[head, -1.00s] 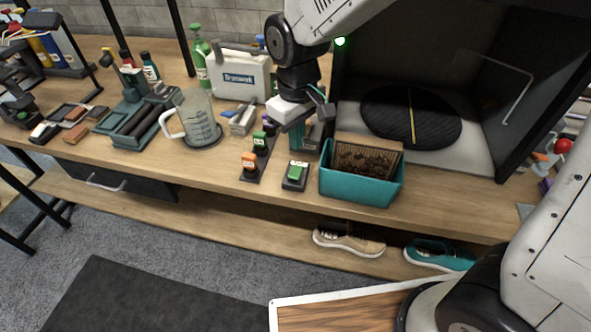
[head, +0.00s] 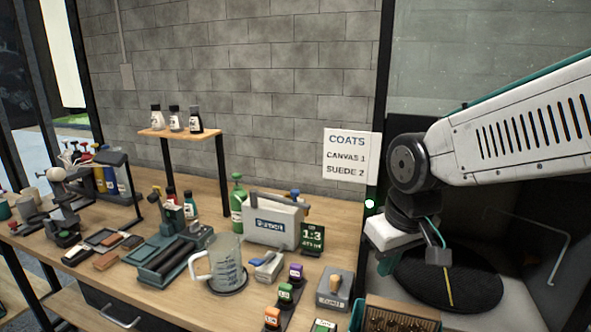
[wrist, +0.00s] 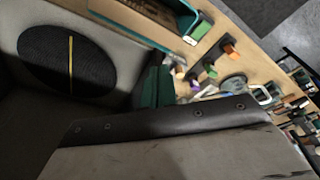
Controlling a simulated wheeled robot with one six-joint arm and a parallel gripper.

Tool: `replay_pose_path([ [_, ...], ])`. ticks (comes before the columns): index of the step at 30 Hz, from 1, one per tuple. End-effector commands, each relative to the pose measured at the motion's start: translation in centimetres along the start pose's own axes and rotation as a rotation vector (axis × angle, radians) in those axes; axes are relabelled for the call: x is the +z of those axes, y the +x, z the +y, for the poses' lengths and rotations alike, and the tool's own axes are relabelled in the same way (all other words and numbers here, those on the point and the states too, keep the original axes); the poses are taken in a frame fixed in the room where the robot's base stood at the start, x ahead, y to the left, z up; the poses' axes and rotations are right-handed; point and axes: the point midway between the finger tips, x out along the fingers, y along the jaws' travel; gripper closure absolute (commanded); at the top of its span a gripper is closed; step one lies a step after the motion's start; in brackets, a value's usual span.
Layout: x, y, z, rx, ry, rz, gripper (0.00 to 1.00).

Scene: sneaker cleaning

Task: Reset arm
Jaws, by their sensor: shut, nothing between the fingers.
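My gripper (head: 437,256) hangs at the end of my raised arm on the right of the head view. It is shut and empty. It is in front of the dark booth, and in the picture it overlaps the round black turntable (head: 470,283) there.
A wall sign (head: 350,156) reads COATS, CANVAS 1, SUEDE 2.

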Motion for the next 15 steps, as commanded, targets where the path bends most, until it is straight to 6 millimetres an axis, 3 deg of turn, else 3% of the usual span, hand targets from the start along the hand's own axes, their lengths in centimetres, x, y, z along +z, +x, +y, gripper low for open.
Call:
replay_pose_path([
  [1,1.2,-1.7,1.3,0.013,0.05,0.039,1.0],
  [6,5.1,-5.8,4.1,0.054,0.198,0.143,1.0],
  [15,10.6,-9.6,6.3,0.115,0.38,0.274,1.0],
])
